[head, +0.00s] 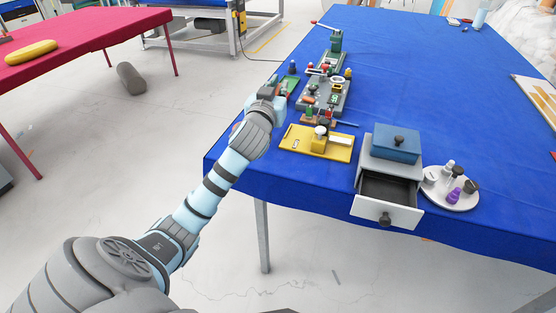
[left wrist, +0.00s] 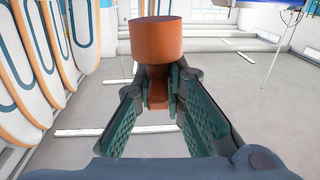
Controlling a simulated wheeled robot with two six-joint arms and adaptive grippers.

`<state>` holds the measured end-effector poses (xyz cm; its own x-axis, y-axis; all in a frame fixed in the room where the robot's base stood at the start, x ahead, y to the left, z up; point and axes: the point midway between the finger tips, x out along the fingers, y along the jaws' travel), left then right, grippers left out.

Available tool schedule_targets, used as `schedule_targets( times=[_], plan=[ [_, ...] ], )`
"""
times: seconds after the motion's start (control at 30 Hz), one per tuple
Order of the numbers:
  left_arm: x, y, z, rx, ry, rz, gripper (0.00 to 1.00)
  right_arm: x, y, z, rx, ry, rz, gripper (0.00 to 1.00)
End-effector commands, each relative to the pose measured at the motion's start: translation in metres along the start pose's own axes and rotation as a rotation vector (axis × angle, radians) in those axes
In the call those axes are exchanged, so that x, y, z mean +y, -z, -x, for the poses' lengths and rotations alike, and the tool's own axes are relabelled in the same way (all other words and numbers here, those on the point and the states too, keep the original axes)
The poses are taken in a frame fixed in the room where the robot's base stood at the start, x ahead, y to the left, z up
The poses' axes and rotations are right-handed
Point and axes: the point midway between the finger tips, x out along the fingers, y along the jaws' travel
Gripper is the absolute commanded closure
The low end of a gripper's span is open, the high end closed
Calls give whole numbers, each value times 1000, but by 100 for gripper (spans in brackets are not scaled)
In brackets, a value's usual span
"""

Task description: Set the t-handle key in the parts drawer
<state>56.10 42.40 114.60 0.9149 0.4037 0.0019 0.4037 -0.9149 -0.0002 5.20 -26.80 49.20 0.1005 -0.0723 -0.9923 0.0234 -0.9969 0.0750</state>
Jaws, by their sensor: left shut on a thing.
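My left gripper (head: 277,88) is over the far-left edge of the blue table, beside the small fixtures. In the left wrist view its fingers (left wrist: 160,95) are shut on an orange-brown piece (left wrist: 156,40) with a wide round end and a narrower neck. I cannot tell whether this piece is the t-handle key. A thin dark rod (head: 345,123) lies behind the yellow board. The grey parts drawer (head: 386,212) is pulled open at the table's front edge, and its visible inside looks empty. My right gripper is not in view.
A blue lidded box (head: 396,143) sits on the drawer cabinet (head: 372,167). A round white tray (head: 450,197) with small bottles stands to its right. A yellow board (head: 317,143) and a grey fixture board (head: 324,98) lie left of it. The table's middle right is clear.

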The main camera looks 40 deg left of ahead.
Motion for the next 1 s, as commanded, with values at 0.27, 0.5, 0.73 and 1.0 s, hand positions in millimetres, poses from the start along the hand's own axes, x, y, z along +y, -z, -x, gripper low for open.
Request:
schedule_targets(
  times=[0.27, 0.5, 0.73, 1.0],
  plan=[
    [0, -96, 1, -10, -1, -2, 100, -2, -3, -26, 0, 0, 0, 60],
    [0, -155, 1, -3, -2, -2, 100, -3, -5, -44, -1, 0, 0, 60],
    [1, -194, 1, -4, -3, -1, 100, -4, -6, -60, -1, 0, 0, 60],
    [1, -194, 1, -2, -3, -1, 100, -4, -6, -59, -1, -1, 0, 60]
  ],
)
